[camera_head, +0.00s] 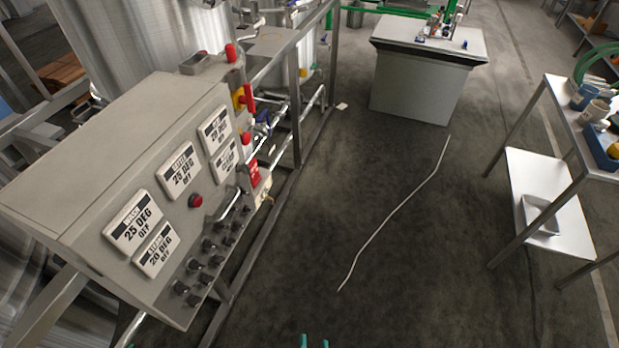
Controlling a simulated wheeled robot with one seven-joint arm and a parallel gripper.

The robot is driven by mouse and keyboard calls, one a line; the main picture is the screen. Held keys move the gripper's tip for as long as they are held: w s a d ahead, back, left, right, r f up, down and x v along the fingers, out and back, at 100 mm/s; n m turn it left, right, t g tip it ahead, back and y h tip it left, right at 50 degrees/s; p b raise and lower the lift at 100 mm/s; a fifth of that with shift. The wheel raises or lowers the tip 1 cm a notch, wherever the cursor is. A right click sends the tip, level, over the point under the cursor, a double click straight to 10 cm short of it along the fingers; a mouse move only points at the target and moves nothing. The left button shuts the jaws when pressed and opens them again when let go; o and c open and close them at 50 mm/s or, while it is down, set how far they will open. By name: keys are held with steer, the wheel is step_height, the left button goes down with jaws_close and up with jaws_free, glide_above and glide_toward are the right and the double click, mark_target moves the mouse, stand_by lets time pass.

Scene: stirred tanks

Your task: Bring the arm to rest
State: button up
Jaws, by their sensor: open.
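My gripper (314,342) shows only as two teal fingertips at the bottom edge of the head view, a little right of the middle. The tips stand apart with a gap between them, and nothing shows in the gap. The rest of my gripper and my arm are out of the frame. The tips appear over the dark floor (290,215), apart from everything around.
A grey control panel (110,140) with several displays, knobs and a red button stands at left, before steel tanks. A grey cabinet (415,85) stands at the back. A metal shelf table (550,190) stands at right. A pale cable (395,212) lies on otherwise open floor.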

steer(key=s+r+n+t, duration=0.1)
steer(key=s+r+n, duration=0.1)
steer(key=s+r, duration=0.2)
steer(key=s+a+r+n+t, duration=0.1)
steer(key=s+r, duration=0.3)
steer(key=r, duration=0.6)
steer(key=shift+s+a+r+n+t+h, duration=0.15)
steer(key=shift+s+r+n+t+h, duration=0.2)
steer(key=shift+n+t, duration=0.4)
steer(key=shift+c, duration=1.2)
steer(key=shift+w, duration=0.1)
steer(key=shift+a, duration=0.1)
